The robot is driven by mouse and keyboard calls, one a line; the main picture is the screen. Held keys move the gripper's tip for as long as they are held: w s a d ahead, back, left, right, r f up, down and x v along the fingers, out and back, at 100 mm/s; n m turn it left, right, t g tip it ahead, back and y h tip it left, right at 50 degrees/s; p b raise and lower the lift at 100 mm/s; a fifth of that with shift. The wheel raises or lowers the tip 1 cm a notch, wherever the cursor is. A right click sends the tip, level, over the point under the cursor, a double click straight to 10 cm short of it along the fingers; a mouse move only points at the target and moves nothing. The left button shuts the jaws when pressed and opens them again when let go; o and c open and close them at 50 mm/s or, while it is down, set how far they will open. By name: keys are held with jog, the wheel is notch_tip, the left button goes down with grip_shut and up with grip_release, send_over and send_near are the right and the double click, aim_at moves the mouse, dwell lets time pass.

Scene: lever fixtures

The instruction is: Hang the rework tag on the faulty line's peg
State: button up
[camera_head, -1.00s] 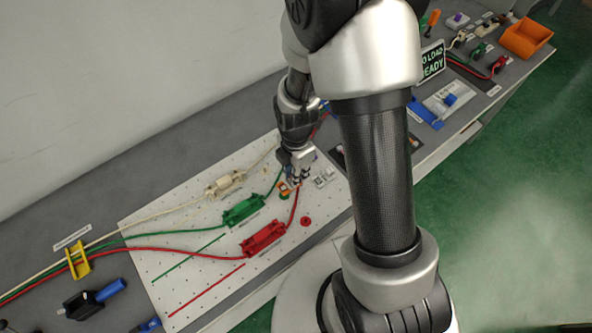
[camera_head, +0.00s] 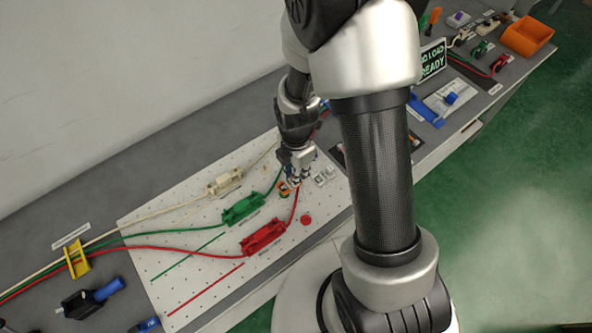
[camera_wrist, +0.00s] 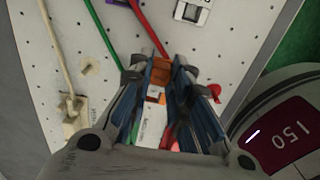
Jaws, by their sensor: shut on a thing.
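My gripper (camera_wrist: 160,68) is shut on an orange-and-white tag (camera_wrist: 150,125), its orange end between the fingertips in the wrist view. In the head view my gripper (camera_head: 297,182) is low over the right part of the white perforated board, with a bit of orange beside it. White, green and red lines run through a cream holder (camera_head: 225,183), a green holder (camera_head: 243,209) and a red holder (camera_head: 263,238). A small red round part (camera_head: 306,220) is near the red holder; it also shows in the wrist view (camera_wrist: 214,92).
A yellow cable guide (camera_head: 77,260) and a blue-handled black tool (camera_head: 92,298) are at the left. Small pale fixtures (camera_head: 324,177) sit close right of my gripper. A sign (camera_head: 432,61) and an orange bin (camera_head: 526,37) stand farther right.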

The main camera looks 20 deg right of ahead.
jog(key=shift+f, duration=0.45)
jog(key=shift+f+b, duration=0.65)
jog(key=shift+b, duration=0.1)
jog(key=shift+f, duration=0.25)
jog(key=shift+f+b, duration=0.35)
jog(key=shift+b, duration=0.15)
jog(key=o, duration=0.8)
jog(key=shift+o, duration=0.8)
jog(key=o, duration=0.4)
jog(key=shift+c, duration=0.2)
